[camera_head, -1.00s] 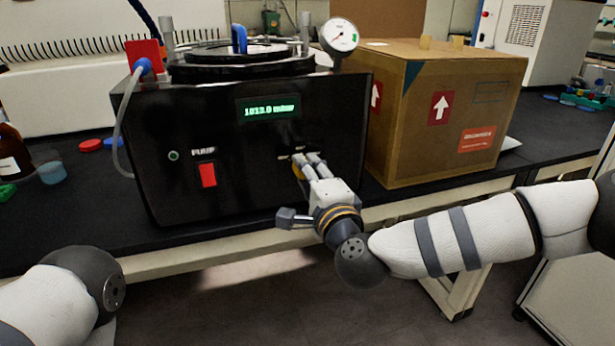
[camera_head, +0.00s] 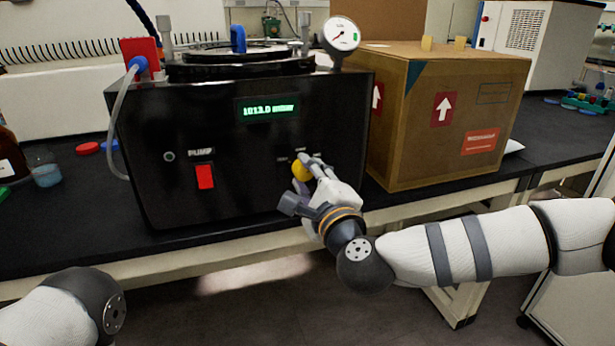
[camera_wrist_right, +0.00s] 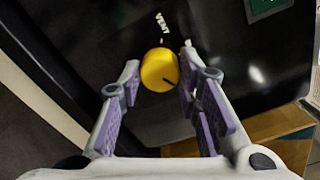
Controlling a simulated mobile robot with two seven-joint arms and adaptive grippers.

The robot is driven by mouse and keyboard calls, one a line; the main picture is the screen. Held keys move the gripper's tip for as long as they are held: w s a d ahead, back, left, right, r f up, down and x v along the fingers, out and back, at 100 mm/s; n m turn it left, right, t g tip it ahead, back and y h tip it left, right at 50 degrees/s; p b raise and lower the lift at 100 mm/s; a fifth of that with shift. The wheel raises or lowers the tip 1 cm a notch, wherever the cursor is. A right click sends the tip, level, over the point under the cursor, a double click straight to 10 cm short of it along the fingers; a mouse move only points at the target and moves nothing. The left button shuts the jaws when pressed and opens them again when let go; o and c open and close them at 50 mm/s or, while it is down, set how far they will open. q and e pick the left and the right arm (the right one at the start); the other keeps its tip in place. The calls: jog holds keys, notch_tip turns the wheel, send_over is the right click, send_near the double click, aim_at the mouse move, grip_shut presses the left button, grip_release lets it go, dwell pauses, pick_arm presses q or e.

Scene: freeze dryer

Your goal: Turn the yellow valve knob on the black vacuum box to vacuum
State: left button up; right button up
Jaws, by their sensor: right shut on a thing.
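The black vacuum box (camera_head: 235,125) stands on the bench. Its yellow valve knob (camera_head: 300,171) is low on the right of the front face, partly covered by my right fingers. My right gripper (camera_head: 308,166) is shut on the knob, with its body tilted. In the right wrist view the yellow knob (camera_wrist_right: 159,70) sits between the two fingertips, and a dark pointer line shows at its lower right. A white label stands above it there, perhaps "VENT". The green display (camera_head: 268,108) reads about 1013.0 mbar. My left gripper is out of view; only part of the left arm shows.
A red pump switch (camera_head: 205,176) is left of the knob. A round gauge (camera_head: 341,36) stands on the box's top right. A cardboard box (camera_head: 450,115) is close on the right. A clear tube (camera_head: 118,125) hangs at the left side. The bench edge runs below.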

jog(key=o, duration=1.1)
jog(key=shift+o, duration=0.2)
jog(key=shift+s, duration=0.1)
jog(key=v, duration=1.2)
